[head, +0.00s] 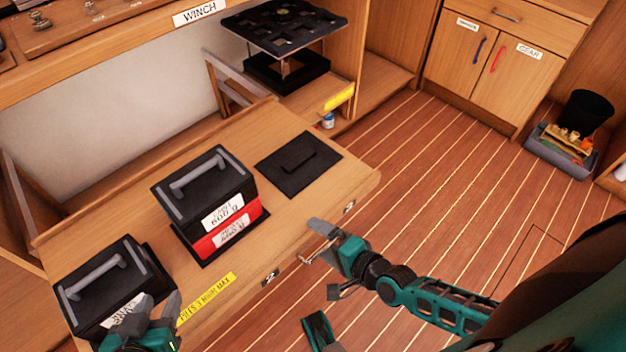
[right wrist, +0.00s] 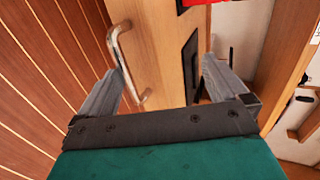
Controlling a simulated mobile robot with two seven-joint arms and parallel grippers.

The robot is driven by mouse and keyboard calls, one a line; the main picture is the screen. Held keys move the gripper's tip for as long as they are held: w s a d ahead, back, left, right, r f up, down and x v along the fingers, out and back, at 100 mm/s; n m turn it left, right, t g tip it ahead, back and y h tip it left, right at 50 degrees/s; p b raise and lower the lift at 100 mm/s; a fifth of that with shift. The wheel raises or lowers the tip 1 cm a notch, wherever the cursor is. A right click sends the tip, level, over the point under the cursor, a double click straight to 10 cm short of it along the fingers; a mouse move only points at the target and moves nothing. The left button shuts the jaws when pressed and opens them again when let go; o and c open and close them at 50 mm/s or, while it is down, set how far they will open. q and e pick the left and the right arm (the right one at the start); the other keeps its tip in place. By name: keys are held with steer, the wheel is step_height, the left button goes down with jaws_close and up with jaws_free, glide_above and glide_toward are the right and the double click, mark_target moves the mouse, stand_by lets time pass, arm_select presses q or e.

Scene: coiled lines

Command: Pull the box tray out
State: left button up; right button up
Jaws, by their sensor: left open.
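The wooden box tray (head: 290,222) sticks out from under the counter in the head view, with black and red boxes on it. Its bar handle (right wrist: 124,62) shows in the right wrist view, with a small part at the tray's front edge in the head view. My right gripper (head: 322,232) is at that front edge. In its wrist view the jaws (right wrist: 160,78) are apart, and the handle appears between them, nearer the left finger; I cannot tell if they touch. My left gripper (head: 153,310) is open and empty at the tray's near left, in front of a black lidded box.
On the tray are a black lidded box (head: 95,285), a black box (head: 205,185) on a red box (head: 228,238), and a flat black plate (head: 299,164). A black rack (head: 285,27) stands behind. The plank floor (head: 440,215) right of the tray is mostly clear.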

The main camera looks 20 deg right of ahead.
steer(key=w+r, duration=0.1)
steer(key=r, duration=0.3)
steer(key=w+r+t+p, duration=0.1)
steer(key=r, duration=0.4)
steer(key=w+a+r+t+p, duration=0.1)
steer(key=r, duration=0.4)
steer(key=shift+w+a+r+y, duration=0.1)
steer(key=shift+w+r+y, duration=0.1)
steer(key=shift+w+y, duration=0.1)
steer(key=c, duration=0.7)
arm_select(q)
step_height(320, 180, up, 5)
steer(key=shift+s+f+p, duration=0.15)
steer(key=shift+f+p, duration=0.05)
steer(key=shift+p, duration=0.2)
arm_select(e)
steer(key=shift+r, duration=0.6)
arm_select(q)
steer(key=shift+d, duration=0.1)
